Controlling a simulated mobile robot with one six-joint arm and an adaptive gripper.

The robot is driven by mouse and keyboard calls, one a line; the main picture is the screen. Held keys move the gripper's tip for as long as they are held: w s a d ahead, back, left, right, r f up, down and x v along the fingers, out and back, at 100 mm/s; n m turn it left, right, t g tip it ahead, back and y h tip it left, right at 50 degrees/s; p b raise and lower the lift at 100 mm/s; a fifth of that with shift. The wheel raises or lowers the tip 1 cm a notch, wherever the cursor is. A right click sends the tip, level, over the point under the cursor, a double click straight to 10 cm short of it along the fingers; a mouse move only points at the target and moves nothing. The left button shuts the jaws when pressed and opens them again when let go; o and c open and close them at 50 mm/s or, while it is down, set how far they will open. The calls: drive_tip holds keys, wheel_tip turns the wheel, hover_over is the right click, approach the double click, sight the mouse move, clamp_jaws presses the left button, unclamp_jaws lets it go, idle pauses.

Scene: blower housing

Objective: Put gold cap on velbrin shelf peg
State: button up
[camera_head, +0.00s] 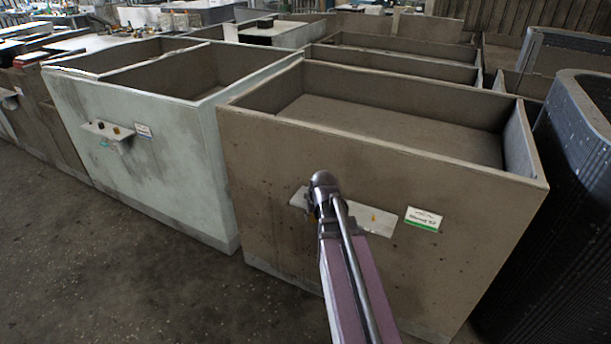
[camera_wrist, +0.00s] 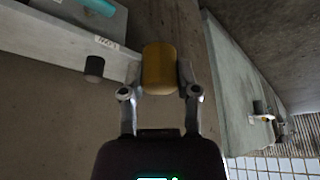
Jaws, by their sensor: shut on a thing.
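My gripper (camera_wrist: 160,80) is shut on the gold cap (camera_wrist: 159,67), a short gold cylinder held between its two fingers. The cap is beside a pale shelf (camera_wrist: 60,48) in the wrist view; I cannot tell whether they touch. A dark cylindrical piece (camera_wrist: 94,67) stands out from this shelf, left of the cap and apart from it. In the head view my arm reaches to the shelf (camera_head: 381,226) on the brown bin and hides part of it. My fingers and the held cap cannot be made out there. A small orange-yellow spot (camera_head: 373,217) shows on that shelf.
A white sign (camera_head: 423,219) is right of the brown bin's (camera_head: 270,180) shelf. The pale bin (camera_head: 180,160) to the left carries another shelf (camera_head: 108,131) with small dark and yellow pieces. A teal piece (camera_wrist: 100,7) is near the wrist view's top edge. Floor is clear at lower left.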

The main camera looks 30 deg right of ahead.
drive_tip(key=shift+w, duration=0.1)
drive_tip(key=w+d, duration=0.1)
drive_tip(key=w, duration=0.4)
drive_tip(key=w+d+r+p, duration=0.1)
drive_tip(key=w+d, duration=0.1)
drive_tip(key=w, duration=0.3)
drive_tip(key=w+d+r+p, duration=0.1)
drive_tip(key=w, duration=0.4)
drive_tip(key=shift+w+d+r, duration=0.25)
drive_tip(key=shift+w+d, duration=0.15)
drive_tip(key=shift+f, duration=0.15)
wheel_tip(320, 180, down, 4)
drive_tip(key=b, duration=0.4)
drive_tip(key=shift+f, duration=0.15)
drive_tip(key=shift+f+b, duration=1.35)
drive_tip(key=shift+b, duration=0.1)
idle(0.7)
drive_tip(key=o, duration=1)
